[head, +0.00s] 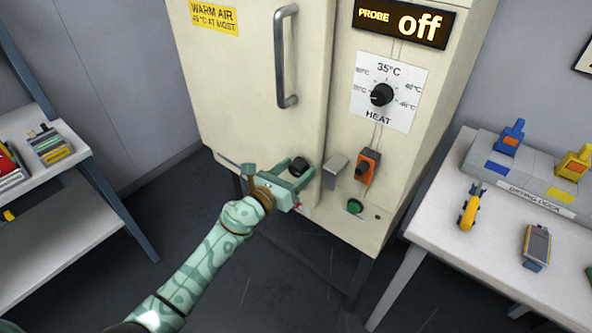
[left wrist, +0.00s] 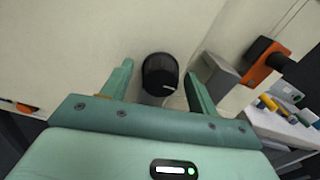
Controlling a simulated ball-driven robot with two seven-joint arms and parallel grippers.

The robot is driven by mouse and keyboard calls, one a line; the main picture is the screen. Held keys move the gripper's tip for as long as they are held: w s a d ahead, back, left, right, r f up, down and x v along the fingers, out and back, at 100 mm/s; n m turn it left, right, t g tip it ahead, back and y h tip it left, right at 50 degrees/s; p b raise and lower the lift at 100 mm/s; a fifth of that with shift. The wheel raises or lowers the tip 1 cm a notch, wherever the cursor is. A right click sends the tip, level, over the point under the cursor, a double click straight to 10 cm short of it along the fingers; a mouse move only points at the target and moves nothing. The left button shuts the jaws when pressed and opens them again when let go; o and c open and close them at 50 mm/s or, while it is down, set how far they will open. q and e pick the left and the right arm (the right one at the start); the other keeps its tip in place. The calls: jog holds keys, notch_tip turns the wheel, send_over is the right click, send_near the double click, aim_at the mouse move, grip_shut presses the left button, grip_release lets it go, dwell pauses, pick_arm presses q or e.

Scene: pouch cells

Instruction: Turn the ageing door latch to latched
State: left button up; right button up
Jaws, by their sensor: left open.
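The cream ageing cabinet door (head: 255,90) looks closed. Its latch knob (head: 299,167) is a round black knob low on the door, beside a grey metal block (head: 334,170) on the frame. In the left wrist view the knob (left wrist: 160,70) shows a short white mark pointing to the right. My left gripper (head: 296,172) is open at the knob. In the left wrist view its fingers (left wrist: 159,80) stand on either side of the knob, with visible gaps. I cannot tell how deep the knob sits between them. My right gripper is not in view.
An orange switch box (head: 367,166) and a green button (head: 354,206) sit right of the grey block. The heat dial (head: 381,95) and the door handle (head: 286,55) are above. A white table (head: 440,210) stands right, a shelf (head: 50,235) left.

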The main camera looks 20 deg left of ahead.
pick_arm(q)
jog(key=shift+w+d, duration=0.1)
jog(key=shift+w, duration=0.15)
grip_shut()
